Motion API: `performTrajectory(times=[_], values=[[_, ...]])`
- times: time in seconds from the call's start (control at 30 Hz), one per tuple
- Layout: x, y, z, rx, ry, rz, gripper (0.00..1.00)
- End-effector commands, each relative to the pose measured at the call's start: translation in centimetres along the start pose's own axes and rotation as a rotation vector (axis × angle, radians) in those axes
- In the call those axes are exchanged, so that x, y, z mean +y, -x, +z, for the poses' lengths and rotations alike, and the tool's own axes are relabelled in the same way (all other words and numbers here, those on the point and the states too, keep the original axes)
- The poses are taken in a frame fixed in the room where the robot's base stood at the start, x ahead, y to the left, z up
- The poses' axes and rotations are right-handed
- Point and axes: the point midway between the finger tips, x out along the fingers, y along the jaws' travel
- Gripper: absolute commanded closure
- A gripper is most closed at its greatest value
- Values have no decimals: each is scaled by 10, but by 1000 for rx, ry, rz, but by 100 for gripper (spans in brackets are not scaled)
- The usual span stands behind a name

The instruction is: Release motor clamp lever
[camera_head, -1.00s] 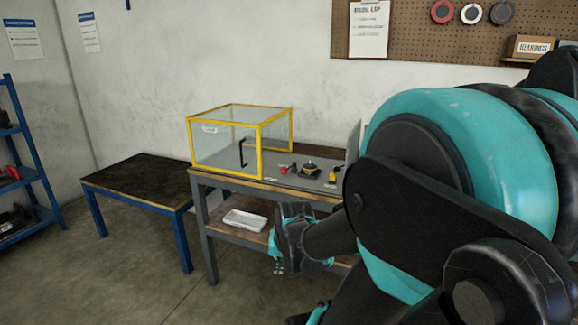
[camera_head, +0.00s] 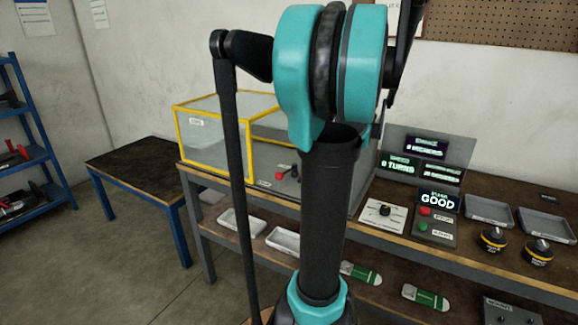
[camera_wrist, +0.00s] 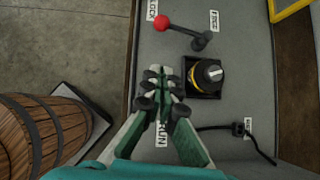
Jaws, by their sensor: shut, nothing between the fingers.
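The clamp lever has a red ball knob (camera_wrist: 162,22) on a thin dark rod, joined to a dark pivot (camera_wrist: 201,41). The knob lies near the LOCK label (camera_wrist: 152,9); the FREE label (camera_wrist: 214,20) is beyond the pivot. The motor (camera_wrist: 208,73) has a black and yellow body and sits in a dark square mount. My gripper (camera_wrist: 160,84) is shut and empty, below the knob and left of the motor in the wrist view, apart from the knob. In the head view the red knob (camera_head: 280,170) shows left of my arm; my gripper is hidden there.
A yellow-framed clear enclosure (camera_head: 178,140) stands at the bench's left end. A plug with a cable (camera_wrist: 239,129) lies below the motor. A control box (camera_head: 434,225) and trays (camera_head: 488,211) are to the right. A wooden barrel (camera_wrist: 38,138) stands beside the bench.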

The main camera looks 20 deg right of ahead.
Motion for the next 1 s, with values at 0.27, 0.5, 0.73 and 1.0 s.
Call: performTrajectory(times=[0.27, 0.5, 0.73, 1.0], values=[[-10, 6, 0, -16, -75, -4, 100], [-10, 5, 0, -15, -72, -4, 100], [-10, -19, 1, -15, -69, -3, 100], [-10, -73, 2, -15, -67, -2, 100]])
